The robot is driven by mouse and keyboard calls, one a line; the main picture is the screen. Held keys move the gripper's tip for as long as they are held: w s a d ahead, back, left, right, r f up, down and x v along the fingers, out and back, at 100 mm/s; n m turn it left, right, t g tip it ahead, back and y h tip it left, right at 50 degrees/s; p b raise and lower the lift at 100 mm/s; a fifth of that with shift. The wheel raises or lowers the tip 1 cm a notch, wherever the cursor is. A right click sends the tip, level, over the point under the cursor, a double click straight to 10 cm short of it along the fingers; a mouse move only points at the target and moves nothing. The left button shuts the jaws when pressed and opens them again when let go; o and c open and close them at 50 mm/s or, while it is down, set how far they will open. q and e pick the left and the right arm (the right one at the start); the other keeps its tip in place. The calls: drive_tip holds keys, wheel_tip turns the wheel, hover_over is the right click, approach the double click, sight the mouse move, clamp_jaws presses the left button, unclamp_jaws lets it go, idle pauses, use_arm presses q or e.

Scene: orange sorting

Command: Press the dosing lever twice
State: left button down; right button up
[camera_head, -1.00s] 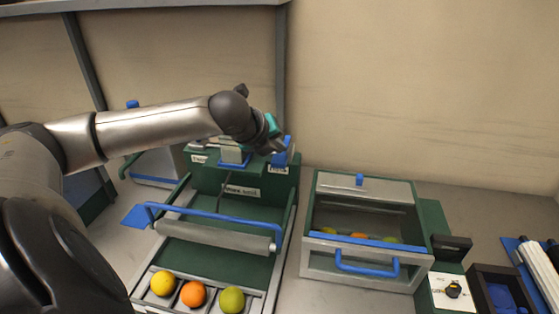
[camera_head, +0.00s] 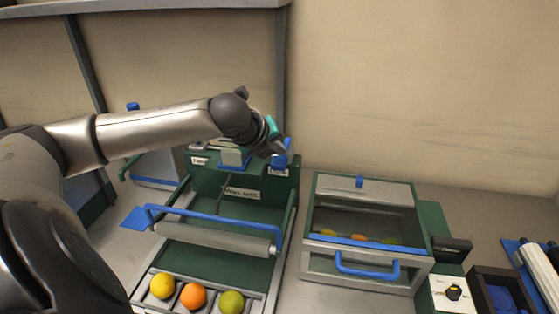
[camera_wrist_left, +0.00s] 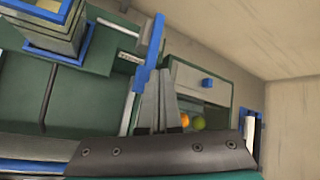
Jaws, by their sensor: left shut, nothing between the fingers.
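The dosing lever (camera_head: 283,156) is a blue bar at the upper right corner of the green wax unit (camera_head: 205,176). It also shows in the left wrist view as a long blue bar (camera_wrist_left: 150,72). My left gripper (camera_head: 276,146) is shut and empty right at the lever, partly covering it in the head view. In the left wrist view its grey fingers (camera_wrist_left: 160,90) lie close together beside the blue bar. I cannot tell whether they touch it. My right gripper is not in view.
A blue-handled roller (camera_head: 215,237) spans the unit, with yellow, orange and green fruit (camera_head: 194,295) in front. A grey bin with a blue handle (camera_head: 367,269) holds fruit to the right. A dial box (camera_head: 453,292) and dark tray stand farther right.

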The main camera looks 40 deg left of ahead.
sight(279, 163)
use_arm(q)
drive_tip(key=shift+f, duration=0.15)
idle(0.8)
drive_tip(key=shift+f+p, duration=0.25)
drive_tip(key=shift+p, duration=0.05)
drive_tip(key=shift+f+b, duration=0.55)
drive_tip(key=shift+f, duration=1)
idle(1.3)
drive_tip(key=shift+r, duration=0.1)
drive_tip(key=shift+r+p, duration=1.85)
drive_tip(key=shift+p, duration=0.8)
